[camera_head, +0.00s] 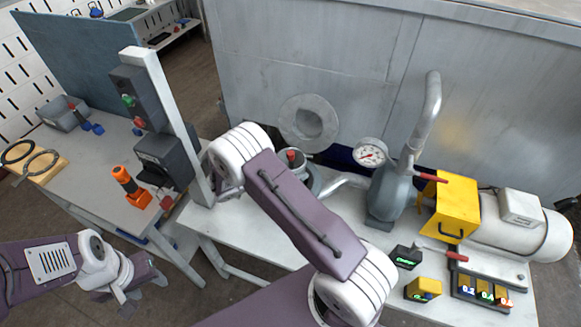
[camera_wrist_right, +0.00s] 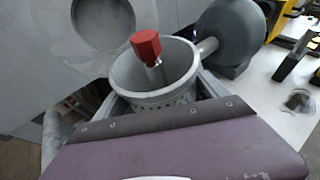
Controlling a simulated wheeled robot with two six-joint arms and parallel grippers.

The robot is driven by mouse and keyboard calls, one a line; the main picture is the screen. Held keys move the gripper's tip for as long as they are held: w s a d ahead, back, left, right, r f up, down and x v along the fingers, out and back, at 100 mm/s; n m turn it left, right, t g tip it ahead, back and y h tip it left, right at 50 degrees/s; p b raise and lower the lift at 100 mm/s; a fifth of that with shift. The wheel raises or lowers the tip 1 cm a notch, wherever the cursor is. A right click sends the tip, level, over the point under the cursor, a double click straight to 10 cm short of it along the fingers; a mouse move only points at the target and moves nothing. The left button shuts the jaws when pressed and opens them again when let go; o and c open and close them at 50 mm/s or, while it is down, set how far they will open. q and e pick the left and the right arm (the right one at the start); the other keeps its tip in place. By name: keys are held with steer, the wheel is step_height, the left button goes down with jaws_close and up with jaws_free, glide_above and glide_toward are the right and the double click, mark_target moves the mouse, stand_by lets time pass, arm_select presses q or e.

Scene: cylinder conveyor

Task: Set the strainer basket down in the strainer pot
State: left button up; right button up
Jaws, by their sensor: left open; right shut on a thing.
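The strainer basket (camera_wrist_right: 180,98) is a grey round vessel with holes in its wall and a red knob (camera_wrist_right: 146,46) on a stem. My right gripper (camera_wrist_right: 160,84) has its grey fingers on either side of the basket and is shut on it. In the head view my right arm hides that gripper, and the red knob (camera_head: 291,155) shows just beyond the arm. The strainer pot (camera_head: 317,184) is partly visible beside the arm, at the pipe's end. I cannot tell how far the basket is inside it. My left gripper (camera_head: 135,292) is empty and open at lower left.
The pump (camera_head: 388,195) with its gauge (camera_head: 370,153) stands right of the pot. Further right are a yellow guard (camera_head: 450,208) and a motor (camera_head: 515,230). A grey post (camera_head: 170,120) with a button box rises left of my right wrist. A tank wall (camera_head: 300,60) closes the back.

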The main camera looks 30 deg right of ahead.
steer(key=shift+f+b, duration=1.15)
steer(key=shift+f, duration=0.45)
